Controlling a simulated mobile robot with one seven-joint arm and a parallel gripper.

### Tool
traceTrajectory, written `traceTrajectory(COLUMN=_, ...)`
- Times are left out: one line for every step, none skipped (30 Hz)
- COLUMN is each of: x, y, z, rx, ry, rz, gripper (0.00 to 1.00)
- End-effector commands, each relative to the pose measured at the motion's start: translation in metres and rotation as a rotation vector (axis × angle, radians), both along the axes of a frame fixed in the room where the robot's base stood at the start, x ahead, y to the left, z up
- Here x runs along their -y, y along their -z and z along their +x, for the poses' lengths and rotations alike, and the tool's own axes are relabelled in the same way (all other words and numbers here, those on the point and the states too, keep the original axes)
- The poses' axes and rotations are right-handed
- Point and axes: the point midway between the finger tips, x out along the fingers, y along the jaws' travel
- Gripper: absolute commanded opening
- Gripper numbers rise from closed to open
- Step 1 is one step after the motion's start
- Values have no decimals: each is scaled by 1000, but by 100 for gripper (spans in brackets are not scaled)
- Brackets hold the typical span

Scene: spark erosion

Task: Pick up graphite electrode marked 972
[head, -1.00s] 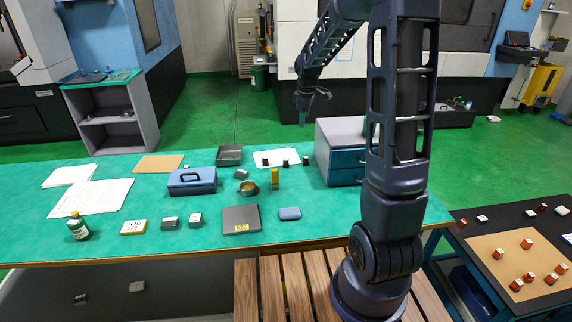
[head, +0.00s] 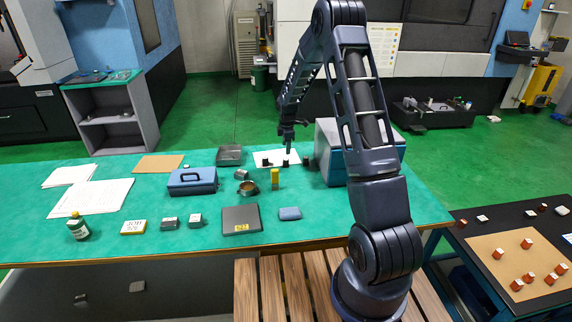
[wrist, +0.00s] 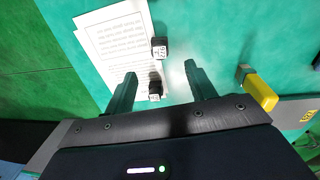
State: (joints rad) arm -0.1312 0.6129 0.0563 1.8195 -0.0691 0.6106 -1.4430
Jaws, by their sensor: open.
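Small dark blocks stand at the far side of the green table in the head view: one on the left (head: 265,163), one in the middle (head: 286,163) and one on the right (head: 306,164). The wrist view shows two dark blocks with white number labels at the edge of the printed sheet. The label of the upper block (wrist: 159,48) may read 972, but it is turned and small. The lower block (wrist: 155,90) sits between and behind the fingertips in the picture. My gripper (wrist: 160,72) is open and empty above them; it also shows in the head view (head: 288,148).
A printed sheet (wrist: 108,48) lies by the blocks. A yellow object (head: 275,179) stands close on the near side. A blue-grey drawer cabinet (head: 333,160) stands to the right, a metal tray (head: 229,155) and a blue toolbox (head: 192,181) to the left.

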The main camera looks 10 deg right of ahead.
Motion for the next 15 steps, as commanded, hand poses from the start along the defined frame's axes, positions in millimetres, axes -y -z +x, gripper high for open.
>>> traceTrajectory(x=0, y=7, z=0, rx=-3, ry=0, rz=0, gripper=55)
traceTrajectory(x=0, y=11, z=0, rx=-3, ry=0, rz=-1, gripper=55)
traceTrajectory(x=0, y=17, z=1, rx=-3, ry=0, rz=-1, gripper=55)
traceTrajectory(x=0, y=21, z=1, rx=-3, ry=0, rz=-1, gripper=55)
traceTrajectory(x=0, y=26, z=2, rx=-3, ry=0, rz=-1, gripper=55)
traceTrajectory(x=0, y=32, z=2, rx=-3, ry=1, rz=-1, gripper=55)
traceTrajectory(x=0, y=36, z=3, rx=-3, ry=1, rz=0, gripper=55)
traceTrajectory(x=0, y=39, z=3, rx=-2, ry=1, rz=0, gripper=55)
traceTrajectory(x=0, y=43, z=4, rx=-2, ry=1, rz=0, gripper=55)
traceTrajectory(x=0, y=45, z=4, rx=-1, ry=2, rz=0, gripper=55)
traceTrajectory(x=0, y=46, z=4, rx=-1, ry=2, rz=0, gripper=55)
traceTrajectory(x=0, y=48, z=4, rx=-1, ry=2, rz=0, gripper=55)
traceTrajectory(x=0, y=49, z=4, rx=-1, ry=2, rz=0, gripper=55)
traceTrajectory(x=0, y=51, z=5, rx=-1, ry=2, rz=0, gripper=55)
traceTrajectory(x=0, y=54, z=5, rx=-2, ry=2, rz=0, gripper=55)
